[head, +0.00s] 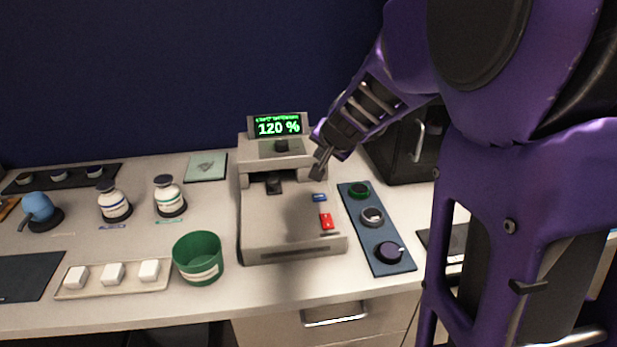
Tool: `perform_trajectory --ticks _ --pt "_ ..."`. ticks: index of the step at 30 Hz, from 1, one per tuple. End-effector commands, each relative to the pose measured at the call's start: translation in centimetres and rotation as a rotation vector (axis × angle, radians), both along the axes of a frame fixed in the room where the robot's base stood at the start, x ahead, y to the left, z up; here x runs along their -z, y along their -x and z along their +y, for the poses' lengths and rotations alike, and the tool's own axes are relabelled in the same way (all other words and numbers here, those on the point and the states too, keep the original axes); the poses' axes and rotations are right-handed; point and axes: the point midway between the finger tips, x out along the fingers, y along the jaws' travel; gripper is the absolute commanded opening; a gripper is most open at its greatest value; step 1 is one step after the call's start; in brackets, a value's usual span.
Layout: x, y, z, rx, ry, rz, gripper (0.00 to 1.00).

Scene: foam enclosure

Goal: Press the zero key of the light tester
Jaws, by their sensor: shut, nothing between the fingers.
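The light tester (262,226) is a grey bench instrument in the middle of the counter. Its raised display (278,127) reads "120 %" in green. On its right side are a small blue key (319,198) and a larger red key (326,221). Their labels are too small to read, so I cannot tell which is the zero key. My gripper (317,172) is shut and empty. It appears above the tester's right side, just behind the blue key in the picture, apparently not touching it. My purple arm reaches in from the right.
A blue panel (368,224) with round knobs lies right of the tester, with a black box (395,150) behind. A green cup (198,258), a tray of white blocks (165,287) and two white bottles (169,196) stand to the left. A drawer (290,322) lies below the front edge.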

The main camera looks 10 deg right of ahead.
Motion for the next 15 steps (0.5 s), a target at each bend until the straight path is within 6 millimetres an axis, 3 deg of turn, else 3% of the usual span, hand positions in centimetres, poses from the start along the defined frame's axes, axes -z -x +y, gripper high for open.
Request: perform_trajectory --ticks 8,15 --pt "0.1 0.0 0.0 0.0 0.0 0.0 0.0" --pt "1.8 0.0 0.0 0.001 -0.001 0.0 0.0"
